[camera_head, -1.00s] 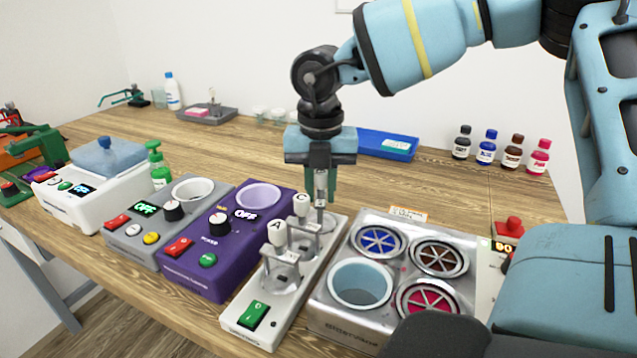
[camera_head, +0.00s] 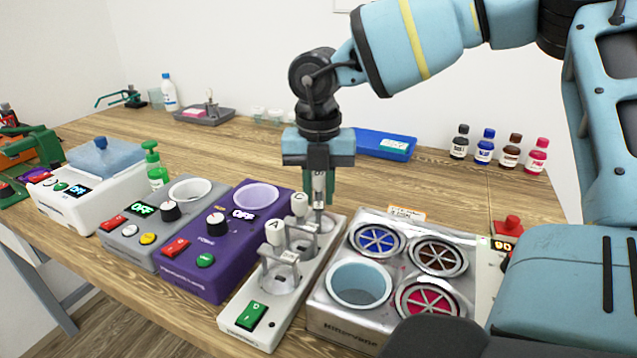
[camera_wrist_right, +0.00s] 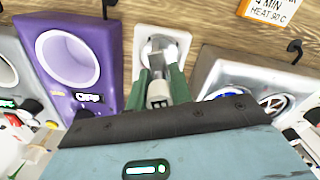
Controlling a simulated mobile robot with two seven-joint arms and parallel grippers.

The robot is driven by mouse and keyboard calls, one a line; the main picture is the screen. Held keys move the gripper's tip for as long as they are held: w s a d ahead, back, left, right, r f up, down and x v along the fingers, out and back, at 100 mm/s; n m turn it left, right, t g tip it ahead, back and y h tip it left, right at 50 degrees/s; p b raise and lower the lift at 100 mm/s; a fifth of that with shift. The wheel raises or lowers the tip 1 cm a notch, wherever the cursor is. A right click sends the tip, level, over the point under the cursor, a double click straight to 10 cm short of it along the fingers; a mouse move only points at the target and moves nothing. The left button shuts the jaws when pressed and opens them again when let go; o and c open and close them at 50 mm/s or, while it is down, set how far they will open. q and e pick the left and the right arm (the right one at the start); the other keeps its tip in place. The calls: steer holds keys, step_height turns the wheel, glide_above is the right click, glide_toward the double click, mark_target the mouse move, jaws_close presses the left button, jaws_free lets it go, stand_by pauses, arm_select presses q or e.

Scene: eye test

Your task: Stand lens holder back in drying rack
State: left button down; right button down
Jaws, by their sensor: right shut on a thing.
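The drying rack appears to be the long white base (camera_head: 240,322) with a green switch at its near end. Two lens holders stand in it: holder A (camera_head: 276,236) nearer, holder C (camera_head: 300,206) behind it. My right gripper (camera_head: 319,192) is over the rack's far end, pointing down. It is shut on a third lens holder (camera_head: 319,186), held upright by its pale handle. In the wrist view this holder (camera_wrist_right: 157,92) shows between the green fingers, above the white rack (camera_wrist_right: 178,42). I cannot tell whether its foot touches the rack. My left gripper is out of view.
A purple unit (camera_head: 209,270) stands close left of the rack, a metal block (camera_head: 341,325) with several round wells close right. A blue tray (camera_head: 383,144) lies behind the gripper. Several small bottles (camera_head: 486,148) stand at the back right. Wood behind the rack is clear.

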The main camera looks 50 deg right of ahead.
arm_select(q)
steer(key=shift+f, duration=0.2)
arm_select(e)
steer(key=shift+f, duration=0.15)
steer(key=c, duration=0.9)
jaws_free()
steer(key=shift+o, duration=0.2)
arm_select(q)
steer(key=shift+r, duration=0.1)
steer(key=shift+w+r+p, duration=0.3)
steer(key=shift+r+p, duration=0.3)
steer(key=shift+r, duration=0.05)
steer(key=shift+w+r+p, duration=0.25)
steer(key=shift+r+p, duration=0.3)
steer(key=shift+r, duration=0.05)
arm_select(e)
steer(key=shift+r, duration=3.05)
